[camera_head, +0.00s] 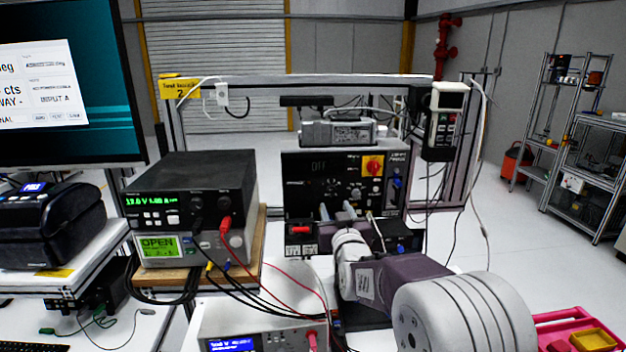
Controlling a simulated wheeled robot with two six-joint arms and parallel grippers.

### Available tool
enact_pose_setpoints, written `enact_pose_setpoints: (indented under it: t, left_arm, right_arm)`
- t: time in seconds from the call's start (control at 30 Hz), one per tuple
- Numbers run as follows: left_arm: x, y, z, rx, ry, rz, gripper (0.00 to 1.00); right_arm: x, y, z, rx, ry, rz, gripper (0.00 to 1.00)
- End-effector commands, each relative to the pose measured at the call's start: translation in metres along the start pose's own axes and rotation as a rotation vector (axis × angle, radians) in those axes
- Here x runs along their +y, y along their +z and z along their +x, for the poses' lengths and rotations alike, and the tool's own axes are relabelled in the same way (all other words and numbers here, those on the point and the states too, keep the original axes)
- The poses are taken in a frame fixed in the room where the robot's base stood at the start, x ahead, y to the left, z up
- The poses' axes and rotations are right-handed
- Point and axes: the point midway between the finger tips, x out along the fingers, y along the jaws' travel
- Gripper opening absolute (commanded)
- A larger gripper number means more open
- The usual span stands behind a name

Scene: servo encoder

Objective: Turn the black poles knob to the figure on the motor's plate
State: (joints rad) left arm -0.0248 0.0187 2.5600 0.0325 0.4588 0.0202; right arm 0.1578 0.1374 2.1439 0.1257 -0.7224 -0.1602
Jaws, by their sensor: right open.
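The black test panel (300,205) stands on the bench in the middle, with a small dark display and several dark knobs. The labels are too small to read, so I cannot tell which knob is the poles knob. A grey motor (312,134) lies on top of the panel with a pale plate (347,132) on its side; its figures are not legible. My right gripper (337,212) is in front of the panel's lower part, its two grey fingers apart and empty. Whether they touch the panel is unclear. My left gripper is out of view.
A red knob on a yellow plate (373,166) is at the panel's upper right. A power supply (190,195) stands left on a meter with red and black leads. A handheld unit (444,118) hangs at right. A white instrument (262,305) is in front.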

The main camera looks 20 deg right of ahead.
Motion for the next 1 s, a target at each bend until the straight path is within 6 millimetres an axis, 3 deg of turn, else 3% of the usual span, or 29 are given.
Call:
enact_pose_setpoints:
  t: [0.27,0.7,1.0]
  left_arm:
    - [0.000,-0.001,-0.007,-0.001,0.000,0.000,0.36]
    - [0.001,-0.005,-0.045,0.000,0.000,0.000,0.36]
    - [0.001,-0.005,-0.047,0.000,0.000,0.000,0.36]
  right_arm:
    - [0.007,-0.003,0.003,-0.008,0.013,0.000,0.44]
    - [0.009,-0.004,0.080,-0.010,0.013,-0.001,0.44]
    - [0.008,-0.001,0.091,-0.009,0.012,0.000,0.44]
